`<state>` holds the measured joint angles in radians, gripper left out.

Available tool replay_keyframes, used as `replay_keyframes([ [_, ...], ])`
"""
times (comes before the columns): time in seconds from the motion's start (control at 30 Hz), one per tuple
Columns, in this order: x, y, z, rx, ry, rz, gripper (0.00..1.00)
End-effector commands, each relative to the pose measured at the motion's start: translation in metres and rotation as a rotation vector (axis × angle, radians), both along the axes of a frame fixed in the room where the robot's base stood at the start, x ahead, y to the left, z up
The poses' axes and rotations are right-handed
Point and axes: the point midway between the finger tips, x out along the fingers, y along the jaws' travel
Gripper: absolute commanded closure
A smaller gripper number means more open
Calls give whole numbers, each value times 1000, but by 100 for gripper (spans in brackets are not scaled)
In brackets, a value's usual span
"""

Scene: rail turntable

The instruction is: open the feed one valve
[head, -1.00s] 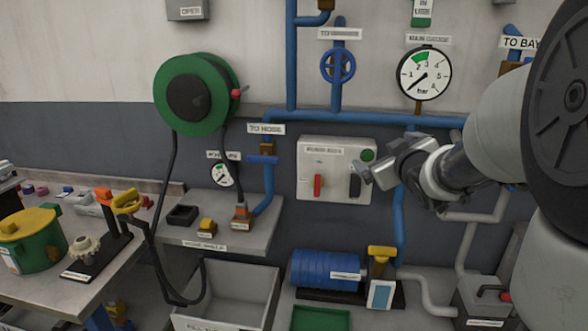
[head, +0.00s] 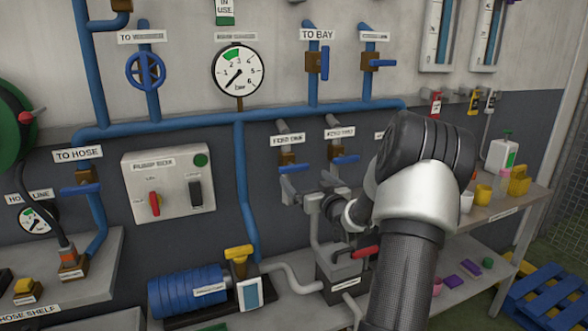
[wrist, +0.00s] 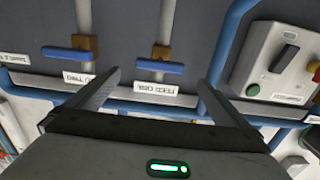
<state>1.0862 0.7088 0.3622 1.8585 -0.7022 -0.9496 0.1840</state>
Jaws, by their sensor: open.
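In the wrist view, which is upside down, the blue lever (wrist: 160,67) shows between the fingers, beside the label. My gripper (head: 307,184) is open and empty, just below and in front of the feed valves. In the wrist view its two fingers (wrist: 168,72) stand wide apart on either side of the lever. I cannot tell the remaining distance; no contact shows.
The similar feed two valve (head: 337,152) sits close on the right, its lever also crosswise. The pump box (head: 168,182) is to the left. Below are a grey unit with a red lever (head: 355,252) and a blue pump (head: 188,291). A shelf (head: 512,205) stands right.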

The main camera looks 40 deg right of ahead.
Motion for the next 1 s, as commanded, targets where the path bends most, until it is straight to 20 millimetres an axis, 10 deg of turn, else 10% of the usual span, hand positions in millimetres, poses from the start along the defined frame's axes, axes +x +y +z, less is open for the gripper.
replay_keyframes([
  [0.43,84,-19,0,0,-1,2,0],
  [0.9,98,-23,0,0,1,0,0],
  [1.0,98,-23,0,0,1,0,15],
])
